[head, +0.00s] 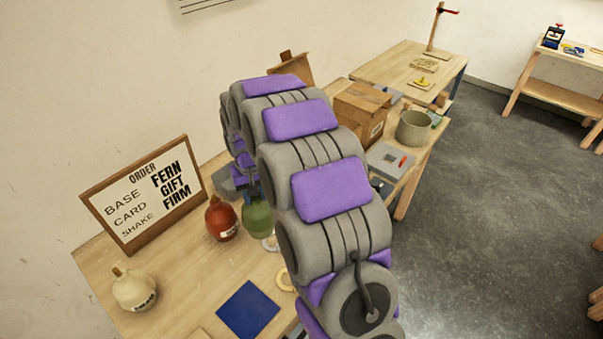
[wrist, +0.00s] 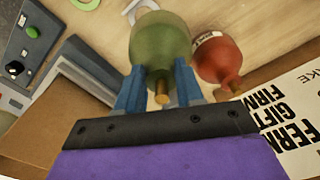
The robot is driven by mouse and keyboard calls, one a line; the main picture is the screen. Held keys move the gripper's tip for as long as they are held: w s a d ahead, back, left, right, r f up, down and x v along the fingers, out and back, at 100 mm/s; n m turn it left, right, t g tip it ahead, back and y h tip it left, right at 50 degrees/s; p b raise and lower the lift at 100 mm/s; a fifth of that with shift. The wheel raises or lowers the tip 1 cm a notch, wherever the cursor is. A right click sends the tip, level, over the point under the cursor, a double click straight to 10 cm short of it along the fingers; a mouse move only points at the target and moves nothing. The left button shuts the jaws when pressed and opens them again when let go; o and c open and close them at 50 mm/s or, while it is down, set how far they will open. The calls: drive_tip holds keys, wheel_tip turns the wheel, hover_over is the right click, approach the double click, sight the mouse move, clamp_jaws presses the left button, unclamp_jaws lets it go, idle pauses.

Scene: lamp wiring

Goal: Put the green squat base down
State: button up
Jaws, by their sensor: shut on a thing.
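The green squat base (head: 257,217) is a rounded green body with a brass neck. In the wrist view the green base (wrist: 160,45) sits between the two blue fingers of my gripper (wrist: 160,88), which is shut on it around the neck end. In the head view my gripper (head: 252,190) is mostly hidden behind my arm. A red base (head: 221,219) stands just left of the green one and also shows in the wrist view (wrist: 217,60). I cannot tell whether the green base touches the table (head: 190,285).
An order board (head: 145,195) reads BASE, CARD, SHAKE and FERN, GIFT, FIRM. A cream base (head: 134,289) and a blue square mat (head: 248,309) are at the front. A cardboard box (head: 361,110) and a grey-green pot (head: 413,127) stand further back right. Bare table lies left of the mat.

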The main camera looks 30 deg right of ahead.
drive_tip(key=w+d+r+m+p, duration=0.1)
drive_tip(key=d+r+m, duration=0.25)
drive_tip(key=d, duration=0.85)
wheel_tip(320, 180, down, 9)
drive_tip(key=b, duration=0.1)
drive_tip(key=shift+a, duration=0.2)
drive_tip(key=shift+w, duration=0.1)
drive_tip(key=o, duration=1.1)
drive_tip(key=shift+f, duration=0.1)
drive_tip(key=shift+c, duration=0.2)
